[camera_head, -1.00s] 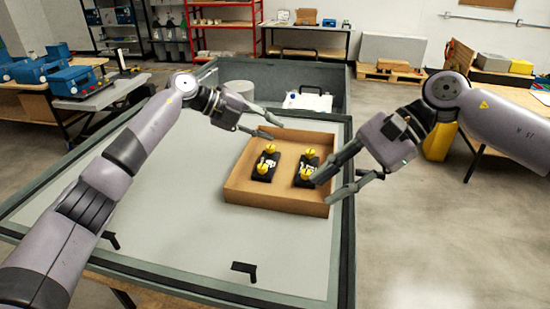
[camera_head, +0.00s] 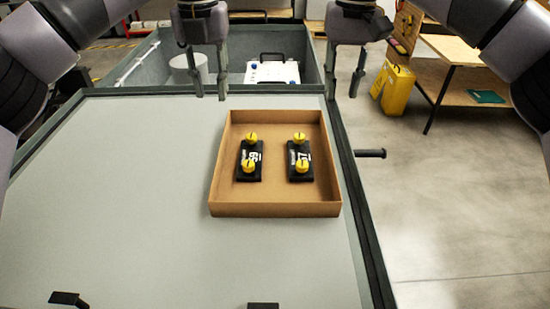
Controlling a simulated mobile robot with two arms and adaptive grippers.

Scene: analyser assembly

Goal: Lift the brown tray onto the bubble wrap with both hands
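The brown tray (camera_head: 275,209) is an open, shallow box on the pale grey tabletop (camera_head: 130,190), near its right edge. Two black blocks, a left one (camera_head: 250,175) and a right one (camera_head: 299,160), lie in it, each with yellow knobs. My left gripper (camera_head: 210,97) points down with its fingers apart and empty, beyond the tray's far left corner in the picture. My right gripper (camera_head: 342,95) also points down, open and empty, beyond the far right corner. Neither touches the tray. I cannot make out the bubble wrap for sure.
Behind the tabletop is a grey walled bin (camera_head: 136,68) holding a grey cylinder (camera_head: 189,68) and a white case (camera_head: 272,72). A dark peg (camera_head: 370,153) sticks out past the right edge. The tabletop left of the tray is clear.

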